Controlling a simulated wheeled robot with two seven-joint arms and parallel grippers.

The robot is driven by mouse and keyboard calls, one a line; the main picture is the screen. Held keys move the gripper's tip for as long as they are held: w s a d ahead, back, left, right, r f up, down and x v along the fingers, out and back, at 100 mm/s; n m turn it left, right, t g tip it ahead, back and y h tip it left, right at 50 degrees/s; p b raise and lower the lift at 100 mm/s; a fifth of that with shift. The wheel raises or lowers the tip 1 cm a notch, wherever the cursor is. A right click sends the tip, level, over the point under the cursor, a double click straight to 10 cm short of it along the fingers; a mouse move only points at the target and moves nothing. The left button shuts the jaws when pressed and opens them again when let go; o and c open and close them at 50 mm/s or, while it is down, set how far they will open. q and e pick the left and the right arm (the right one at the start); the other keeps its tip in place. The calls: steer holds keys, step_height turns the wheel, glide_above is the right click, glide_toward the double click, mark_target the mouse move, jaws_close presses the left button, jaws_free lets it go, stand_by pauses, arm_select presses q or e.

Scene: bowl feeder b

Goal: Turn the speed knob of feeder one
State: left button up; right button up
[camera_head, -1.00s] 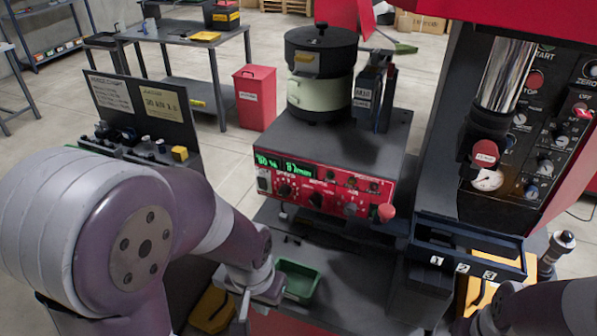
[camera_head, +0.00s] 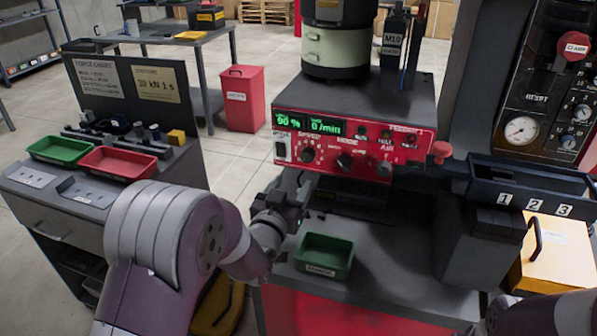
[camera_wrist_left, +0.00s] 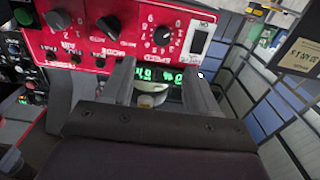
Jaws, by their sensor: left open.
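The speed knob (camera_head: 307,155) is a small black dial at the left of the red control panel (camera_head: 350,143) on feeder one's grey box. In the left wrist view the panel appears upside down, with the speed knob (camera_wrist_left: 163,36) and its number scale ahead of the fingers. My left gripper (camera_head: 295,190) is below and in front of the panel, open and empty. In the left wrist view its two fingers (camera_wrist_left: 160,72) stand apart, their tips short of the knob. The green display (camera_head: 310,124) is lit. My right gripper is not in view.
A green bin (camera_head: 325,256) sits on the bench below my left gripper. The mode knob (camera_head: 345,161) and a red-topped knob (camera_head: 441,151) lie to the right. A dark tray numbered 1 to 3 (camera_head: 528,180) stands further right. A side bench holds a red tray (camera_head: 118,163).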

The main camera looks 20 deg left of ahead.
mark_target(306, 157)
arm_select(q)
steer(key=w, duration=1.1)
steer(key=shift+d, duration=0.1)
steer(key=c, duration=1)
